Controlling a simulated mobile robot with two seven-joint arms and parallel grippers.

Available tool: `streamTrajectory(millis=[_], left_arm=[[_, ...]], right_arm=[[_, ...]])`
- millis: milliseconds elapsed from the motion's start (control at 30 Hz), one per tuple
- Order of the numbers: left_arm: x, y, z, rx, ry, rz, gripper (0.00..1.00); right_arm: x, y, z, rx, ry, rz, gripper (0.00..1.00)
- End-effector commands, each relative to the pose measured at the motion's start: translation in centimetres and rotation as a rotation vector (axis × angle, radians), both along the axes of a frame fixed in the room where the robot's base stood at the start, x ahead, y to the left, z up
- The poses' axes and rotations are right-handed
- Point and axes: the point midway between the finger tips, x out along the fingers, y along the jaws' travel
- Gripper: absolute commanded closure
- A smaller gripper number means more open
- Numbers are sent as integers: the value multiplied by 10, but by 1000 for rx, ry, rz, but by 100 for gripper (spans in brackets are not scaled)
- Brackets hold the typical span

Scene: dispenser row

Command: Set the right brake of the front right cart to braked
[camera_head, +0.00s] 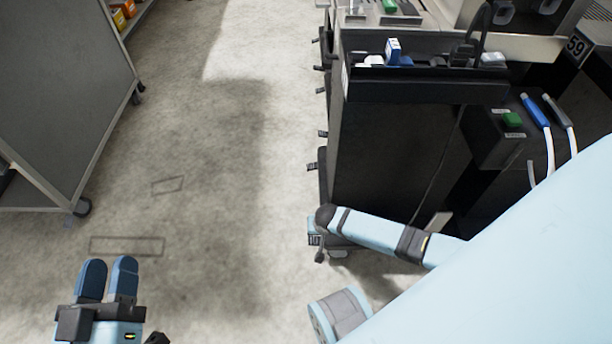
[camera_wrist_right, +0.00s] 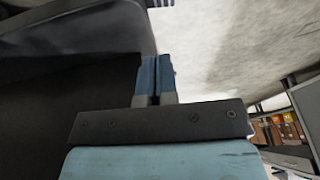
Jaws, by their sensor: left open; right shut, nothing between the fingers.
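The black unit (camera_head: 390,150) on the right appears to be the front right cart. My right gripper (camera_wrist_right: 155,78) is shut and empty in the right wrist view, beside a dark surface. Its fingers are not clear in the head view. My left gripper (camera_head: 107,278) is open and empty over the floor at bottom left, well away from the unit.
A grey wheeled cabinet (camera_head: 60,90) stands at left, with orange boxes (camera_head: 122,14) on a shelf behind it. Bare floor (camera_head: 215,170) lies between. Blue and grey handles with white hoses are at right. My right arm covers the lower right.

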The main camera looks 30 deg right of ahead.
Motion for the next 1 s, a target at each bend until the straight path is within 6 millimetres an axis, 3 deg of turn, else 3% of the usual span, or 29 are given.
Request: streamTrajectory(millis=[467, 833, 1000], left_arm=[[0, -1, -7, 6, 13, -5, 57], [1, -5, -74, 101, 184, -66, 57], [9, -1, -83, 171, 131, -67, 57]], right_arm=[[3, -1, -9, -1, 1, -3, 100], [23, -8, -82, -2, 1, -4, 100], [31, -7, -113, -1, 1, -2, 100]])
